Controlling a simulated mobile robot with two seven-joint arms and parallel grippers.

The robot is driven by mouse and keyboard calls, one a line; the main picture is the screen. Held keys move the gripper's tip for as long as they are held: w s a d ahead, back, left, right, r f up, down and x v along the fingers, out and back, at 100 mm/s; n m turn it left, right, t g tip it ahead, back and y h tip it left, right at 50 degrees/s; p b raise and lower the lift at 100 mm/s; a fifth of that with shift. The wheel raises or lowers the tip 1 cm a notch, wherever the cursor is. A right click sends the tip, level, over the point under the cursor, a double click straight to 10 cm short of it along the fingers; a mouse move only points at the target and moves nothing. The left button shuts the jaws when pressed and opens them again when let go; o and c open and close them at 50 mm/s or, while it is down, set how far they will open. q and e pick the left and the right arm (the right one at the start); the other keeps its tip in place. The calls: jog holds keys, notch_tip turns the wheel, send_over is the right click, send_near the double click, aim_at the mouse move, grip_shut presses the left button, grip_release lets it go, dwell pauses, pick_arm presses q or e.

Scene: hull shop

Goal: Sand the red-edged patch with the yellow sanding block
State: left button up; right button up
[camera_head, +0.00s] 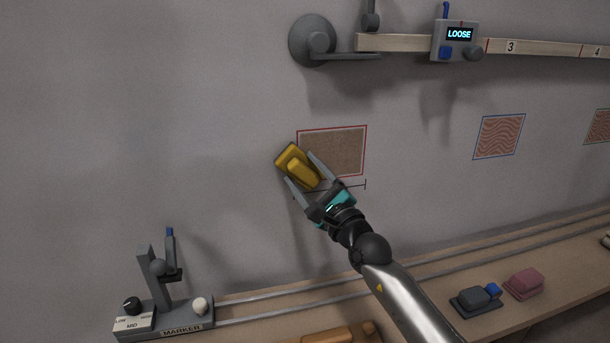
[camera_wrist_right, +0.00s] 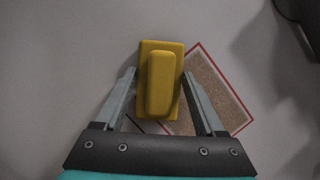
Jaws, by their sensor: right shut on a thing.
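The yellow sanding block (camera_head: 292,163) is held in my right gripper (camera_head: 303,172), in front of the left edge of the red-edged patch. The red-edged patch (camera_head: 340,150) is a brown, grainy rectangle on the grey wall. In the right wrist view the block (camera_wrist_right: 160,80) sits between the fingers of my right gripper (camera_wrist_right: 160,88) and hides the patch's left part; the patch (camera_wrist_right: 215,98) shows to its right. I cannot tell whether the block touches the wall. My left gripper is not in view.
A blue-edged wavy patch (camera_head: 499,136) is on the wall at right. A wooden rail with a box reading LOOSE (camera_head: 456,40) runs above. Below, a bench holds a MARKER stand (camera_head: 165,315), a dark grey block (camera_head: 475,299) and a pink block (camera_head: 525,283).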

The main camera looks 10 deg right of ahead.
jog(key=shift+d, duration=0.1)
jog(key=shift+w+d+b, duration=0.15)
jog(key=shift+d+b, duration=1.9)
jog(key=shift+d, duration=1.05)
